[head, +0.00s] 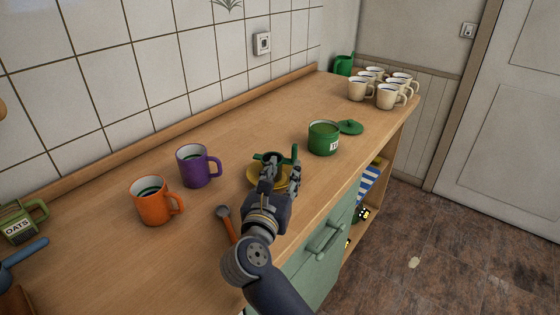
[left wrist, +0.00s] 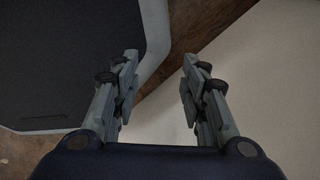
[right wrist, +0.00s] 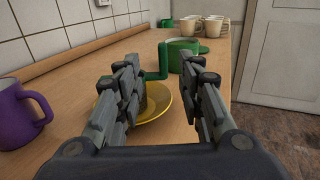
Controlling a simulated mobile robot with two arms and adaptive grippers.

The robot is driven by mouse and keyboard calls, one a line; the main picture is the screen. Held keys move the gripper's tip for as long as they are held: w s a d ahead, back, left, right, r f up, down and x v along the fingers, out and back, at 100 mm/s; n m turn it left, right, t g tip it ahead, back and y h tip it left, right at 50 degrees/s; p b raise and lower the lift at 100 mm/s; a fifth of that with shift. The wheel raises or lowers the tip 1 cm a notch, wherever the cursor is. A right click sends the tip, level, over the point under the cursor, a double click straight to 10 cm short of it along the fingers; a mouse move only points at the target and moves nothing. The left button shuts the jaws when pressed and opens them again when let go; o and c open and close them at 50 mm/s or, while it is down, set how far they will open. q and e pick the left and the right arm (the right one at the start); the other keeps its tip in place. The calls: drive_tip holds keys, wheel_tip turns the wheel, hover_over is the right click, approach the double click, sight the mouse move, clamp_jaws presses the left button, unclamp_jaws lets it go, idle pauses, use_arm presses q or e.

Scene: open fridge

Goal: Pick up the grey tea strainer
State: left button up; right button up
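A small strainer-like piece with a green rim and a green handle (right wrist: 158,74) stands on a yellow saucer (right wrist: 163,104). Its greyish body is mostly hidden behind my right gripper's left finger. In the head view the strainer (head: 294,153) shows just beyond my right gripper (head: 280,170). In the right wrist view my right gripper (right wrist: 165,78) is open, with the handle showing between its fingers; I cannot tell whether they touch it. My left gripper (left wrist: 157,65) is open and empty, away from the counter.
A purple mug (head: 193,168) and an orange mug (head: 151,202) stand to the left. A spoon-like tool with an orange handle (head: 231,231) lies near the front edge. Several cream mugs (head: 390,97) stand at the far end.

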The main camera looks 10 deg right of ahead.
sight(294, 152)
drive_tip(key=p+x, duration=0.1)
drive_tip(key=x, duration=0.4)
drive_tip(key=shift+r, duration=0.2)
drive_tip(key=p+x, duration=0.1)
drive_tip(key=x, duration=0.4)
drive_tip(key=shift+s+d+f, duration=0.15)
drive_tip(key=shift+f, duration=0.05)
drive_tip(key=shift+d+f, duration=0.1)
use_arm(q)
drive_tip(key=shift+s+a+r, duration=0.15)
drive_tip(key=shift+s+r, duration=0.05)
drive_tip(key=shift+r, duration=0.4)
drive_tip(key=shift+s+a+r, duration=0.1)
drive_tip(key=shift+s+r, duration=0.1)
drive_tip(key=shift+r, duration=0.4)
drive_tip(key=shift+s, duration=0.1)
use_arm(e)
drive_tip(key=shift+c, duration=0.6)
use_arm(q)
drive_tip(key=shift+s, duration=0.25)
use_arm(e)
clamp_jaws()
